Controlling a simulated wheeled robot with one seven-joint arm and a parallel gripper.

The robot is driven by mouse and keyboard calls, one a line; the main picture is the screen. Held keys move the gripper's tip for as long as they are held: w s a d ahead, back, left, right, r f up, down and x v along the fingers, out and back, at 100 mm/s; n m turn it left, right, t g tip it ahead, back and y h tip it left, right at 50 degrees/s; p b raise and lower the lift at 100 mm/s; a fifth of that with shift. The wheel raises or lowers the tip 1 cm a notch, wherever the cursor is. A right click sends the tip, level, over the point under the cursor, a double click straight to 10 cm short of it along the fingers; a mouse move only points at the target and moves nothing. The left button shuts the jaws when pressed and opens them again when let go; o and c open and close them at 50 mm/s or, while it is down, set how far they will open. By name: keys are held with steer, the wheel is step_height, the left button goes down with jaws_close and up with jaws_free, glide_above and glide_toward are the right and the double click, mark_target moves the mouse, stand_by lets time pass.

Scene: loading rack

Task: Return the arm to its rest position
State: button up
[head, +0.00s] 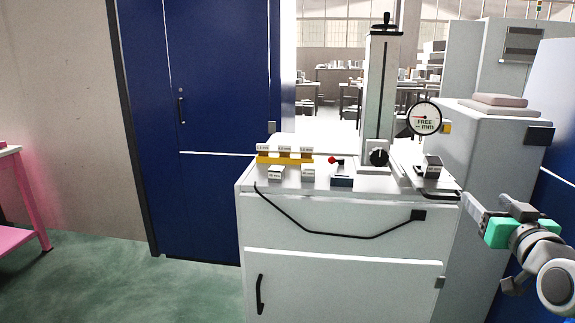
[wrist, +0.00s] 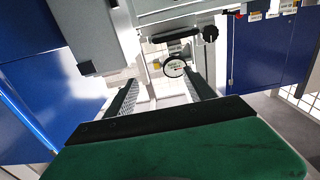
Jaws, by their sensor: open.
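My gripper (head: 493,208) is at the right side of the head view, at the end of my arm, just right of the white cabinet (head: 340,283). It points left toward the cabinet's right end and looks apart from it. In the wrist view my gripper (wrist: 162,88) shows two dark ridged fingers spread wide, with nothing between them. The green palm fills the bottom of that view.
On the cabinet stand a gauge column (head: 380,95), a round dial (head: 424,118) and a yellow rack (head: 285,160) with small blocks. A grey cabinet (head: 487,160) stands close behind my gripper. A pink table (head: 25,205) is far left. Green floor (head: 120,285) is clear at left.

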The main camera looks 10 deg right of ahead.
steer(key=w+a+f+n+g+y+p, duration=0.1)
steer(key=w+a+f+g+y+p, duration=0.15)
steer(key=a, duration=0.45)
steer(key=w+a+f+g+y+p, duration=0.1)
steer(key=a+f+g+p, duration=0.2)
steer(key=a, duration=0.4)
steer(key=w+a+f+n+g+y+p, duration=0.1)
steer(key=w+a+f+g+y+p, duration=0.1)
steer(key=a+f, duration=0.4)
steer(key=s+a+f+g+p, duration=0.2)
steer(key=s+a+g, duration=0.1)
steer(key=s+a, duration=0.3)
steer(key=s+a+f+n+g+p, duration=0.1)
steer(key=s+a+f+g+p, duration=0.2)
steer(key=s+a, duration=0.4)
steer(key=shift+s+a+f, duration=0.2)
steer(key=shift+s+a, duration=0.05)
steer(key=shift+s, duration=0.55)
steer(key=shift+g, duration=0.25)
steer(key=shift+c, duration=0.4)
